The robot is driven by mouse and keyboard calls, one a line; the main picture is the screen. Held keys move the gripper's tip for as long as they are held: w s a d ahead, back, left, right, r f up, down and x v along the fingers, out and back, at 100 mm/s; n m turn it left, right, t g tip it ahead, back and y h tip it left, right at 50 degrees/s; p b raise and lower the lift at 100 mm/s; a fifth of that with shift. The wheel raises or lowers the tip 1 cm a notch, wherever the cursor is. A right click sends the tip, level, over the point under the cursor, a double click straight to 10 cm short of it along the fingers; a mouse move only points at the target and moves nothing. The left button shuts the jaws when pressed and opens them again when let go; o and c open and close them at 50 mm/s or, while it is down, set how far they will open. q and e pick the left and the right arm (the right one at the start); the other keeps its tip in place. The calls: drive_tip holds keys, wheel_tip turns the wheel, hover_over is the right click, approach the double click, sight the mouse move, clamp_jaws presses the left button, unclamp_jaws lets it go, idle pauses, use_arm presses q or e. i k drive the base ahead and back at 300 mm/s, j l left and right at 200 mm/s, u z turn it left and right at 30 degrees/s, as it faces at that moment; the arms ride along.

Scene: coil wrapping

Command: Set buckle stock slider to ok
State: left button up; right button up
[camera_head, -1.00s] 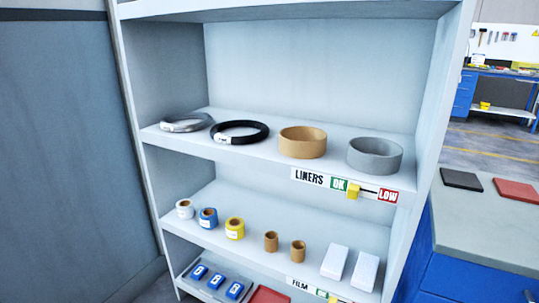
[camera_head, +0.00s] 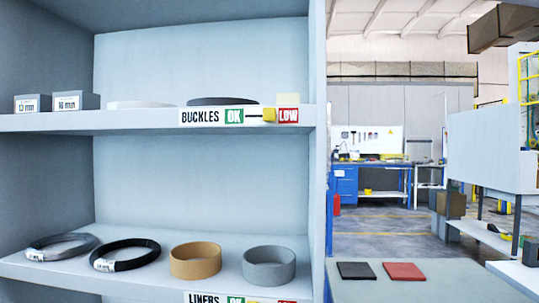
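The BUCKLES label strip (camera_head: 200,117) is on the front edge of the upper shelf (camera_head: 60,122). It has a green OK field (camera_head: 234,116) on the left and a red LOW field (camera_head: 288,114) on the right. The yellow slider (camera_head: 268,114) sits on the track between them, right beside the LOW field. Neither of my grippers is in view.
Two grey boxes (camera_head: 76,100) marked with mm sizes stand at the left of the upper shelf. Coils and rings, such as the tan ring (camera_head: 195,260), lie on the shelf below. A grey counter (camera_head: 440,285) with black and red pads stands at right.

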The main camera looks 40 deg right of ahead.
sight(270, 113)
drive_tip(key=l+z, duration=0.2)
drive_tip(key=z, duration=0.9)
drive_tip(key=k+l, duration=0.05)
